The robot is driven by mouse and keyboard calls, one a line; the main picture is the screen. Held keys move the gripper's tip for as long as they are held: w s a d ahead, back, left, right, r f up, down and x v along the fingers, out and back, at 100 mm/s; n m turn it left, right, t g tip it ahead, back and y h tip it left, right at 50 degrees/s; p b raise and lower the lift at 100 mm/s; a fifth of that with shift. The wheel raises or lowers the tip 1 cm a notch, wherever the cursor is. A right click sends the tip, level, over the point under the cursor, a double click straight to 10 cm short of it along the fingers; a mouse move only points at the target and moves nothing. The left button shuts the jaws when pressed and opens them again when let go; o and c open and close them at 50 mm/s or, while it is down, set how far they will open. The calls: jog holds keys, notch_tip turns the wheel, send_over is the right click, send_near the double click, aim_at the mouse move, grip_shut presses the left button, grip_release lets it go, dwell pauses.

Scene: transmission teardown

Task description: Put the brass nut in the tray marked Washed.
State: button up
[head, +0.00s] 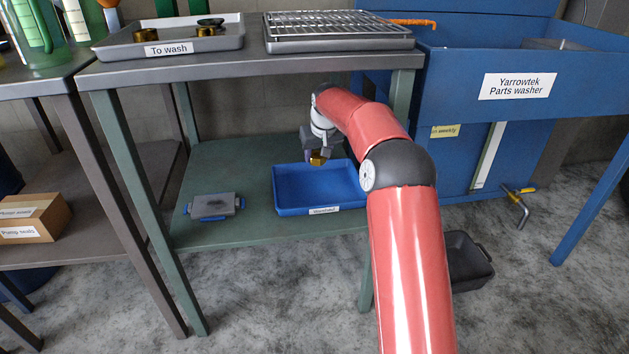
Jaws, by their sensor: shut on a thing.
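My gripper (318,160) is shut on the brass nut (316,158), which shows as a small gold patch below the dark gripper body. Much of the nut is hidden by the gripper. Both appear over the blue tray (290,205) on the green lower shelf, near its back edge in the picture. The tray's front label is small and seems to read Washed. The visible part of the tray floor is empty. My arm covers the tray's right end. The exact height of the nut above the tray is hard to tell.
The upper shelf (250,66) overhangs the tray. On it are the To wash tray (115,51) with brass parts and a wire rack (340,30). A grey part with blue edges (215,206) lies left of the blue tray. The blue parts washer (550,95) stands at right.

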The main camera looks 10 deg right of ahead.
aim_at(316, 188)
notch_tip(316, 188, down, 10)
jog(key=shift+r+b, duration=0.1)
jog(key=shift+b, duration=0.75)
jog(key=o, duration=1.3)
jog(key=shift+r, duration=0.35)
jog(key=p+v, duration=0.1)
jog(key=v, duration=1)
jog(key=shift+s+r, duration=0.1)
jog(key=shift+r, duration=0.05)
